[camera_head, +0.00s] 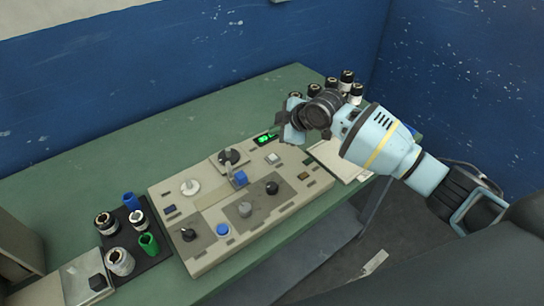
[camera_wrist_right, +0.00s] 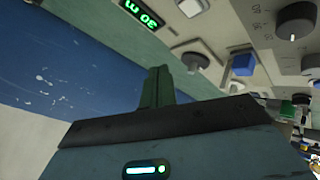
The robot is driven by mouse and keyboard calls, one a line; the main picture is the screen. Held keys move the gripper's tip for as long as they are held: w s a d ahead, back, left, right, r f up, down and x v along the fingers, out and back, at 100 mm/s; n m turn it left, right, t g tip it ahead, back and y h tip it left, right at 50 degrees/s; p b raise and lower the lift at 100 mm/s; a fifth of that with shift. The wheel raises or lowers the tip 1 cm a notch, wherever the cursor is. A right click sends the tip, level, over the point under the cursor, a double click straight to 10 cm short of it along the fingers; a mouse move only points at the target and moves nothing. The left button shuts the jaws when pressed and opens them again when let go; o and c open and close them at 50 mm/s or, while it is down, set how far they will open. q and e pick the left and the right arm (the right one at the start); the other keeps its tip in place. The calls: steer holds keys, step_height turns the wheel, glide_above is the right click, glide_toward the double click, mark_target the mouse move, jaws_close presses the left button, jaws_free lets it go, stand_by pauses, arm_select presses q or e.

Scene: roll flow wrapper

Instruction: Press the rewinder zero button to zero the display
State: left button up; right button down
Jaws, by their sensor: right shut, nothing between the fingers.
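The control panel (camera_head: 215,204) is a beige box on the green bench. A small green lit display (camera_head: 265,139) sits at its far edge; in the right wrist view the display (camera_wrist_right: 142,13) appears upside down and seems to read about 30 m. A pale square button (camera_head: 272,158) is near the display. No label marks the rewinder zero button legibly. My right gripper (camera_head: 290,134) is over the panel's far right end, beside the display. In the right wrist view its fingers (camera_wrist_right: 156,86) are shut with nothing between them. Contact with the panel cannot be told. My left gripper is out of view.
The panel carries a blue block (camera_head: 240,178), a round blue button (camera_head: 222,230) and several knobs and levers. A dark tray (camera_head: 158,256) with several small cylinders is at left. More cylinders (camera_head: 346,82) stand behind my right gripper. Blue walls close off the back.

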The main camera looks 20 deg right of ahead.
steer(key=b, duration=0.2)
glide_above(276, 158)
step_height(276, 158, down, 7)
steer(key=shift+s+a+r, duration=0.1)
steer(key=shift+r, duration=0.05)
steer(key=shift+f+b, duration=0.3)
steer(key=shift+f, duration=0.15)
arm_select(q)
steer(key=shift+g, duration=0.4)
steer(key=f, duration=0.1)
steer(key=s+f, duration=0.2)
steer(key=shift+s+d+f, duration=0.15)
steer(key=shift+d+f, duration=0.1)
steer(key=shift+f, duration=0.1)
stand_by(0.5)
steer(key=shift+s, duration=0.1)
arm_select(e)
steer(key=shift+f, duration=0.4)
